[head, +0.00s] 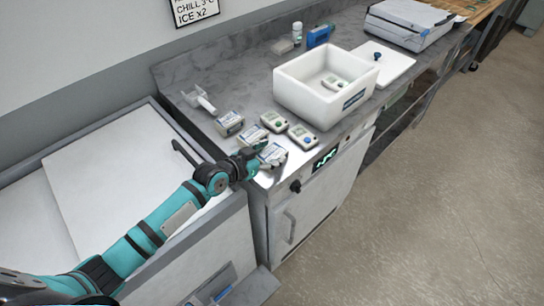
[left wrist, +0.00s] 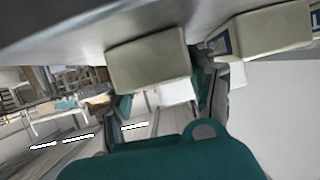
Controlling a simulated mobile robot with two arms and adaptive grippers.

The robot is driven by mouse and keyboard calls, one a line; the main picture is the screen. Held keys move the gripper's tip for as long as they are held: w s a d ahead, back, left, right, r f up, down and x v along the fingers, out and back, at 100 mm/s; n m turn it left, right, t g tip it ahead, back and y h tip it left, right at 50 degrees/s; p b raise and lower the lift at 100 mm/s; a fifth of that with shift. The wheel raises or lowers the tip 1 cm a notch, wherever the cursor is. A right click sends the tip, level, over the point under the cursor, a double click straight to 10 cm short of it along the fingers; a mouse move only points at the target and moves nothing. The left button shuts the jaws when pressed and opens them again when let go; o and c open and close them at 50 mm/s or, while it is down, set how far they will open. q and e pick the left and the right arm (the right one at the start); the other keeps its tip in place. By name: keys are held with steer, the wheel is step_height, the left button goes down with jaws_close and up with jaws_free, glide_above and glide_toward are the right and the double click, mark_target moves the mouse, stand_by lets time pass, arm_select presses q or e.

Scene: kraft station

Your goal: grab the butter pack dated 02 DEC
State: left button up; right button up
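Several pale butter packs lie on the counter's near end in the head view: one at the left (head: 229,122), one with a green dot (head: 274,121), one with a blue dot (head: 303,136) and one at the front (head: 272,155). No date is legible. My left gripper (head: 262,160) is at the front pack and partly covers it. In the left wrist view, a pack (left wrist: 150,62) is close in front of my left gripper (left wrist: 165,95), whose fingers are spread apart. A second pack (left wrist: 265,32) is to its right. Contact with the fingers is unclear. My right gripper is out of view.
A white bin (head: 303,98) with a pack (head: 335,83) inside stands behind the packs. A white lid (head: 384,66), a blue device (head: 320,36), a small bottle (head: 297,33) and a grey dispenser (head: 199,100) are on the counter (head: 235,80). A sign hangs above.

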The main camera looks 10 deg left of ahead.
arm_select(q)
steer(key=c, duration=0.7)
steer(key=shift+r, duration=0.2)
